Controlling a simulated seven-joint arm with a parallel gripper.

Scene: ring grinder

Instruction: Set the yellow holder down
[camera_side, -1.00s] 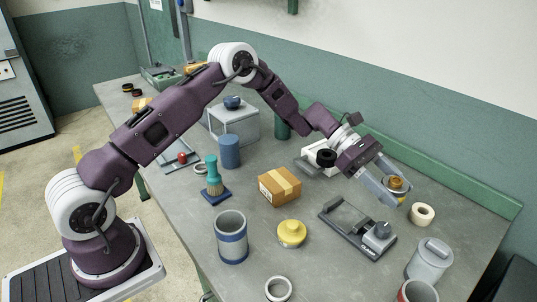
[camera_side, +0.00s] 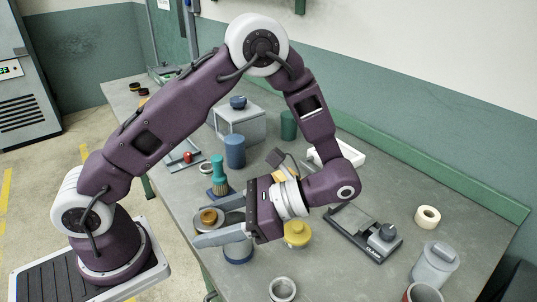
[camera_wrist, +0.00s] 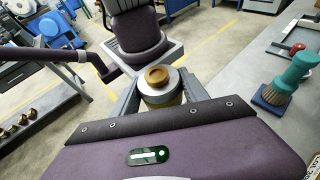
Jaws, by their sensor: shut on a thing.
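My gripper (camera_side: 212,224) is shut on the yellow holder (camera_wrist: 164,100), a yellowish cylinder between the two fingers in the wrist view. A grey disc with an orange-brown ring (camera_wrist: 158,76) sits on top of it; the ring also shows in the side view (camera_side: 208,217). The holder looks upright and held in the air near the table's front-left edge. Its underside is hidden. The fingers cover part of a grey-blue open cylinder (camera_side: 238,252) in the side view. I cannot tell the height between them.
A teal brush on a blue base (camera_side: 219,178) stands close behind the gripper. A yellow lidded pot (camera_side: 298,234) is to the right. A grinder-like fixture (camera_side: 365,235), tape roll (camera_side: 428,217) and grey canister (camera_side: 434,266) are further right.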

